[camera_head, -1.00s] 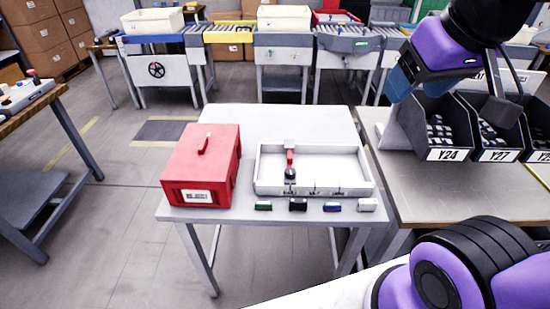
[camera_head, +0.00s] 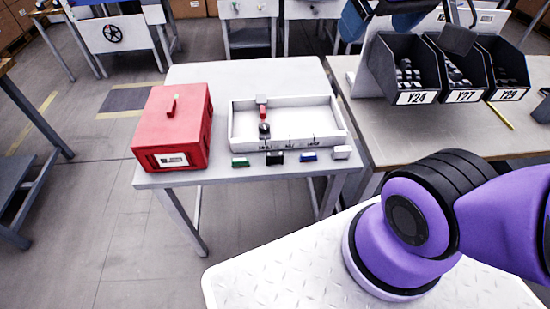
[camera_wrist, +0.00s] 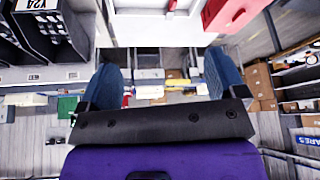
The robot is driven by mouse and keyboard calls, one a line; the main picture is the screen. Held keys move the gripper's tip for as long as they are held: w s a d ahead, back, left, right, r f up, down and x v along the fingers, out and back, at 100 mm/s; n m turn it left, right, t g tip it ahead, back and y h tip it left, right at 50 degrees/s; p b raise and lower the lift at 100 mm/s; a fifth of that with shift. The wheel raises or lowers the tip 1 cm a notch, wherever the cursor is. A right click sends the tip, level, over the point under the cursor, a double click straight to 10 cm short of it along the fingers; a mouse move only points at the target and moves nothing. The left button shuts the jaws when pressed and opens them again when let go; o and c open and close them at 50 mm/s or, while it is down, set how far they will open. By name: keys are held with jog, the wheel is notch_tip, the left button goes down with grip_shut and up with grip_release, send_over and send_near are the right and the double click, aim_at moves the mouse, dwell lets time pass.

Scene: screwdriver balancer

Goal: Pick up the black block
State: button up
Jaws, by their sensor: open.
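The black block (camera_head: 275,157) sits on the front edge strip of the white table (camera_head: 190,77). A green block (camera_head: 240,162) is to its left. A blue block (camera_head: 309,155) and a white block (camera_head: 341,152) are to its right. My gripper (camera_wrist: 163,78) is open and empty, its two blue fingers wide apart in the wrist view. In the head view only part of it shows at the top right edge, well above and away from the blocks. I cannot make out the black block in the wrist view.
A white tray (camera_head: 338,113) with a small red-handled tool (camera_head: 263,113) stands right behind the blocks. A red toolbox (camera_head: 190,150) stands to the left on the table. Black bins (camera_head: 408,99) stand on the right-hand bench. Floor in front of the table is clear.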

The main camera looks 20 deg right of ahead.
jog(key=w+a+f+g, duration=0.1)
jog(key=w+f, duration=0.4)
jog(key=w, duration=0.4)
jog(key=m+g, duration=0.4)
send_over(275, 154)
jog(key=f, duration=3.2)
jog(key=shift+w+d+f, duration=0.2)
jog(key=shift+d+f, duration=0.05)
jog(key=shift+f, duration=3.05)
jog(key=shift+s+a+f, duration=0.1)
jog(key=shift+a+f, duration=0.05)
jog(key=shift+f, duration=1.2)
jog(key=shift+a+f, duration=0.15)
jog(key=shift+f, duration=1.15)
jog(key=c, duration=1)
